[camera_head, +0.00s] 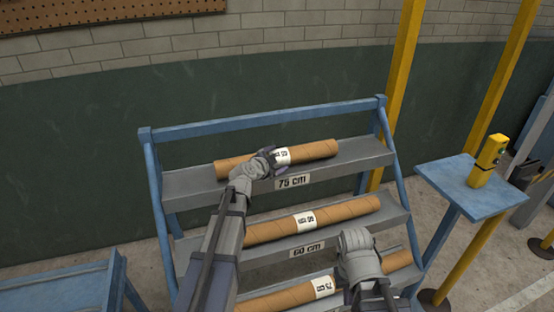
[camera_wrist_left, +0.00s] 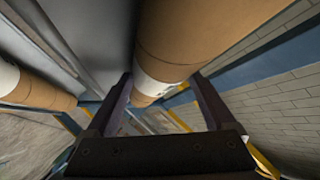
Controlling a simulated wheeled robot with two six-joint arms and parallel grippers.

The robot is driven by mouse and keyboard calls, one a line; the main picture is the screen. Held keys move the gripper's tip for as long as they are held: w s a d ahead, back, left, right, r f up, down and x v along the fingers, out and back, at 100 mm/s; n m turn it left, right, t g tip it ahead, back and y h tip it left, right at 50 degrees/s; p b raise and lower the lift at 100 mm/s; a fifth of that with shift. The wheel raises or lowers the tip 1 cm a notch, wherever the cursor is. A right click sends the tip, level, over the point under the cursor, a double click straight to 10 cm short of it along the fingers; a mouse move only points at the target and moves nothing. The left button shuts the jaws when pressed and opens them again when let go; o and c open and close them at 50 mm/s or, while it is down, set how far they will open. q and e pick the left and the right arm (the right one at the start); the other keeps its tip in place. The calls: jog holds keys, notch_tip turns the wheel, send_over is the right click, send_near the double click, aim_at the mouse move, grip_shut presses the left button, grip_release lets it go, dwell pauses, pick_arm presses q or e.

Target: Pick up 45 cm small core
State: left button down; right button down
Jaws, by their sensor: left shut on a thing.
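A brown cardboard core (camera_head: 315,151) with a white label lies on the top shelf of the blue rack; the small print seems to read 45. My left gripper (camera_head: 268,160) is shut on this core near its label, left of the core's middle. In the left wrist view the core (camera_wrist_left: 190,35) runs between the two fingers (camera_wrist_left: 160,82), and its white band shows between them. My right gripper (camera_head: 356,240) hangs in front of the lower shelves; its fingers are hidden, so I cannot see whether it is open.
The top shelf plate (camera_head: 293,182) reads 75 cm, the middle one (camera_head: 307,251) 60 cm. One core (camera_head: 350,210) lies on the middle shelf, another (camera_head: 278,298) on the bottom shelf. A blue stand (camera_head: 450,190) with a yellow device (camera_head: 487,162) is at right; a blue table (camera_head: 60,290) at lower left.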

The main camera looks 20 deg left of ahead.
aim_at(277, 157)
pick_arm(q)
notch_tip(277, 157, up, 10)
jog(key=p, duration=0.9)
